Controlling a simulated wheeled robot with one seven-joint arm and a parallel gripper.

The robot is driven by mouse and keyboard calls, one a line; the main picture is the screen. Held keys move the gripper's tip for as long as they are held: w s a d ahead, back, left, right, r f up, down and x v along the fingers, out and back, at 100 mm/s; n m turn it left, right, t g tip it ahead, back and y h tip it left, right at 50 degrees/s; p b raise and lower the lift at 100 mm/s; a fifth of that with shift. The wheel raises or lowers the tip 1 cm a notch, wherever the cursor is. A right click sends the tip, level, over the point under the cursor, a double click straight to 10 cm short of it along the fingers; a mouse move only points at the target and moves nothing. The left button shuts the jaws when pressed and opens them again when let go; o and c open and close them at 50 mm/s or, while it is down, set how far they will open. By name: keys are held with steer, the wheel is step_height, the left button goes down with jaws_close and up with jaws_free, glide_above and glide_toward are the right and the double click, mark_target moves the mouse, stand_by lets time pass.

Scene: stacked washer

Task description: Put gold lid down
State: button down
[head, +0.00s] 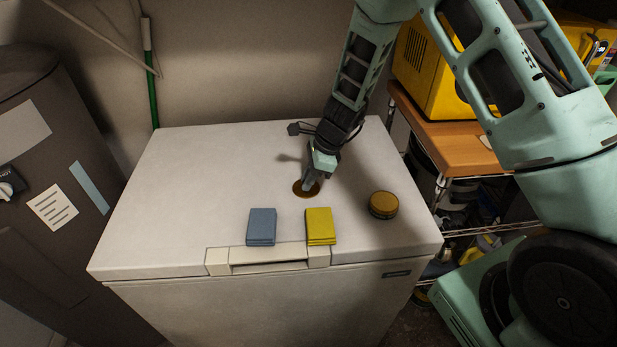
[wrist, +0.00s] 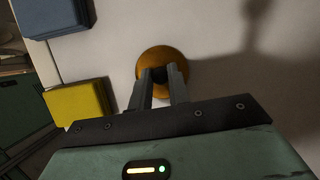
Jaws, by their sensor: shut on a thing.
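The gold lid (head: 299,189) is a small round disc at the middle of the white chest top in the head view. It also shows in the wrist view (wrist: 160,56), at the tips of my fingers. My gripper (head: 312,186) points down and is shut on the lid. I cannot tell whether the lid touches the white surface or is just above it. The fingers cover part of the lid.
A round gold-topped tin (head: 383,204) stands to the right on the white chest (head: 180,190). A blue stack (head: 262,226) and a yellow stack (head: 320,226) lie near the front edge. The left of the top is clear. A wooden shelf (head: 460,145) stands at right.

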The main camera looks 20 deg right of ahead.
steer(key=c, duration=1.3)
jaws_free()
steer(key=shift+f, duration=0.15)
steer(key=shift+r, duration=0.3)
steer(key=v, duration=1.1)
steer(key=s+a+r+n+g, duration=0.2)
steer(key=s+a+r+n, duration=0.5)
steer(key=s+a+n, duration=0.5)
steer(key=s+r+n+h, duration=0.1)
steer(key=s+n, duration=0.4)
steer(key=s, duration=0.1)
steer(key=s+r+n+h, duration=0.1)
steer(key=s+n, duration=0.5)
steer(key=s+r+n+h, duration=0.1)
steer(key=s+n, duration=0.5)
steer(key=shift+s+r+t+h, duration=0.1)
steer(key=shift+s+t+h, duration=0.05)
steer(key=shift+t+h, duration=0.2)
steer(key=shift+a, duration=0.1)
